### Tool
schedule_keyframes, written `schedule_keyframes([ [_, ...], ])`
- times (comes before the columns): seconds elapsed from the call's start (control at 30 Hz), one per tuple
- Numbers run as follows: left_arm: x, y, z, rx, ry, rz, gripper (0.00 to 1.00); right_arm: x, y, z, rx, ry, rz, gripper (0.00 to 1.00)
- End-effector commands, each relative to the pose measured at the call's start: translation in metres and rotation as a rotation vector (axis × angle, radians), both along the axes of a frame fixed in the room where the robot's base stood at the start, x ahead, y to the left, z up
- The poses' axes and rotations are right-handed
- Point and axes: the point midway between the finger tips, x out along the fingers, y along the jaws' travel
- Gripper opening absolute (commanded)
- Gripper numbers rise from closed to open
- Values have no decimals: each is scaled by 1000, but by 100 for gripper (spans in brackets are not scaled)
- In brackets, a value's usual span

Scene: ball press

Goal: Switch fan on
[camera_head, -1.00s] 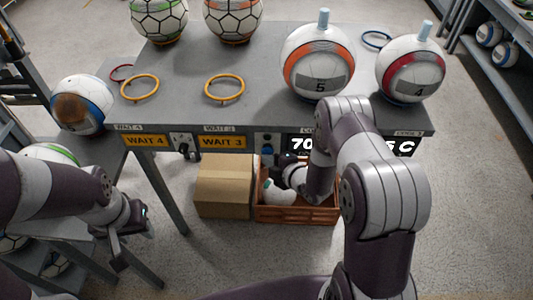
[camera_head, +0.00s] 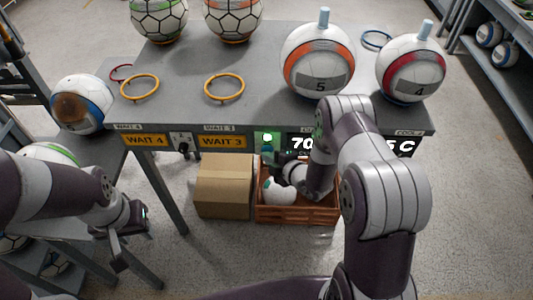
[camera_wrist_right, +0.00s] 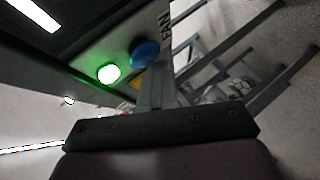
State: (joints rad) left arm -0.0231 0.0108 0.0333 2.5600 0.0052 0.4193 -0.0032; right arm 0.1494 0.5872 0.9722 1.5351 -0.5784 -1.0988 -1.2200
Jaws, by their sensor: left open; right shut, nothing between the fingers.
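The fan control (camera_head: 268,144) is on the front edge of the grey table, left of the black display, and a green light glows at its top. In the right wrist view the green lamp (camera_wrist_right: 108,73) is lit, with a blue round knob or button (camera_wrist_right: 144,52) beside it, near the lettering "FAN". My right gripper (camera_wrist_right: 158,80) is shut and empty, close to the blue button; I cannot tell whether it touches. In the head view my right arm hides much of the display. My left gripper (camera_head: 135,250) is open and empty at lower left.
The grey table (camera_head: 190,90) carries several balls and rings. A cardboard box (camera_head: 224,187) and an orange crate (camera_head: 298,214) stand on the floor below its front edge. Another switch (camera_head: 181,145) sits between the WAIT signs. Bare floor lies in front.

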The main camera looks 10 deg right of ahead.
Motion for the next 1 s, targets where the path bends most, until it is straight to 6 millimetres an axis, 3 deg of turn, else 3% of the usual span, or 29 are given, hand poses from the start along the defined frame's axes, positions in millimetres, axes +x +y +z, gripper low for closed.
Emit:
schedule_keyframes([
  [0.57,0,0,2,0,0,0,43,-9,3,0,-1,0,0,0],
  [1.0,0,0,15,0,0,0,43,-61,18,1,0,0,1,0],
])
